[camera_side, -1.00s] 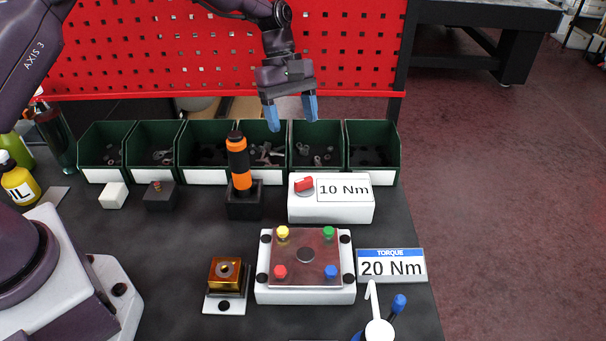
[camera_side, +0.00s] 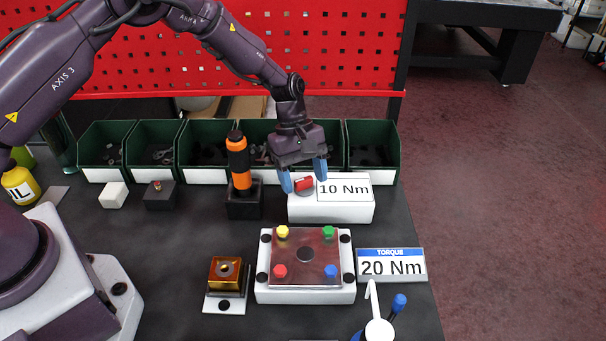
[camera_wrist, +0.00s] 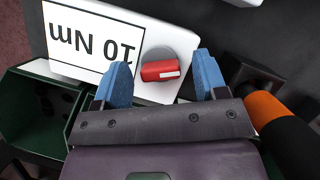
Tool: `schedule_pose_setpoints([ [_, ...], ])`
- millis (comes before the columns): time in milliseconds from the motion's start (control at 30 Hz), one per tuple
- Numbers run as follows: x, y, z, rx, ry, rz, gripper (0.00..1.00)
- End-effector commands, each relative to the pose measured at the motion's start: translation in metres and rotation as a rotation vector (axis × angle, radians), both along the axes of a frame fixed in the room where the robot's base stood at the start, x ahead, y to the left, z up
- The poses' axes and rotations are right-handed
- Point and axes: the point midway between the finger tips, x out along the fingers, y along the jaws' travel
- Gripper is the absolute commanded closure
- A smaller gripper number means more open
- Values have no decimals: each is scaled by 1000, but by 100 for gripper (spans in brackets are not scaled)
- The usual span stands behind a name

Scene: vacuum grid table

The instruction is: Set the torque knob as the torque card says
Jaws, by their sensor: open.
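The torque knob (camera_side: 304,184) is a red bar with a white mark, on a grey disc at the left of a white box (camera_side: 335,212). The box's display reads 10 Nm. The torque card (camera_side: 391,265), at the right of the table, reads 20 Nm. My gripper (camera_side: 305,186) is open at the knob, with one blue finger at each side of it. In the wrist view the knob (camera_wrist: 160,70) lies between the open fingers (camera_wrist: 165,72), with a gap at each side. I cannot tell exactly how far down the fingertips reach.
An orange and black screwdriver (camera_side: 239,165) stands upright in a black holder just left of the box. Green bins (camera_side: 371,170) line the back. A white fixture (camera_side: 305,296) with coloured bolts lies in front.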

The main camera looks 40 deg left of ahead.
Motion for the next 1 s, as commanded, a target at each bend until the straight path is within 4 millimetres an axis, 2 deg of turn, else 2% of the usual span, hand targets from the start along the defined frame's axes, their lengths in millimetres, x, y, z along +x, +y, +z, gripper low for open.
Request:
schedule_pose_setpoints([
  [67,0,0,0,0,0,0,36],
  [267,0,0,0,0,0,0,82],
  [667,1,1,0,1,-1,-58,83],
  [1000,2,1,0,1,0,-308,83],
])
